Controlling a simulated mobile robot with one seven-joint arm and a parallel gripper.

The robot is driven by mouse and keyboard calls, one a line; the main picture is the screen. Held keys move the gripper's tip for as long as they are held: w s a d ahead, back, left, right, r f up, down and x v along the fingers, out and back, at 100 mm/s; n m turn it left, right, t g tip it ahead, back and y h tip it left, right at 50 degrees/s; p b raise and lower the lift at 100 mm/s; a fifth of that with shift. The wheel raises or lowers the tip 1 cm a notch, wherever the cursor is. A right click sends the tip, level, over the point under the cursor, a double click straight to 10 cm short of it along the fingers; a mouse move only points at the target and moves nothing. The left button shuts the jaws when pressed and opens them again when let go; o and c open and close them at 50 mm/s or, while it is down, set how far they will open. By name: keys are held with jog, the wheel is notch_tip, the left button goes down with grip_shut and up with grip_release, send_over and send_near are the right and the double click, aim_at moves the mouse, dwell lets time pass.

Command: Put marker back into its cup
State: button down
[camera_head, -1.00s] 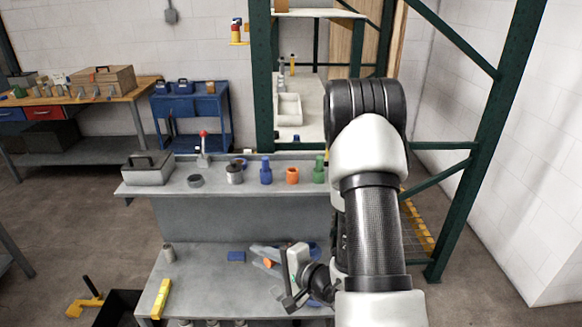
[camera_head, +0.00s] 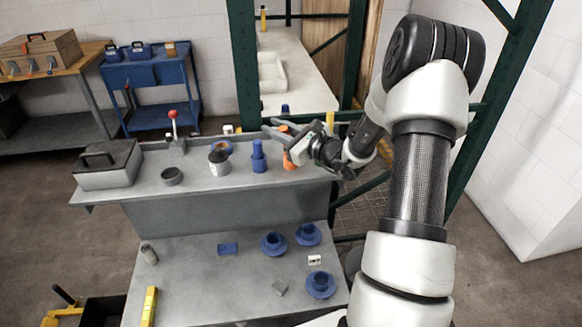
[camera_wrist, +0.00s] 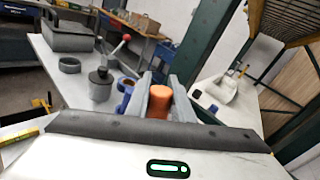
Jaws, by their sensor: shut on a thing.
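My gripper (camera_head: 277,128) is over the raised grey shelf at the back of the workbench, its fingers pointing left. It is shut on an orange marker (camera_head: 283,128). The wrist view shows an orange cylinder (camera_wrist: 158,102) between the two grey fingers. An orange cup (camera_head: 289,161) stands on the shelf just below the gripper and is partly covered by it. I cannot tell whether the marker's lower end is above the cup or inside it. A blue cup with a blue marker (camera_head: 259,157) stands to the left of the orange cup.
Green frame posts (camera_head: 243,60) rise behind. Blue round pieces (camera_head: 320,284) lie on the lower bench.

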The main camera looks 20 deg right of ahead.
jog(key=w+d+r+m+t, duration=0.1)
jog(key=w+d+r+m, duration=0.2)
jog(key=r, duration=0.1)
jog(key=shift+w+d+f, duration=0.1)
jog(key=shift+f, duration=2.4)
jog(key=shift+w+d+f, duration=0.1)
jog(key=shift+f, duration=2.35)
jog(key=shift+f+b, duration=0.2)
jog(key=shift+b, duration=0.1)
jog(key=c, duration=1.6)
grip_release()
jog(key=shift+o, duration=0.2)
jog(key=shift+r, duration=0.1)
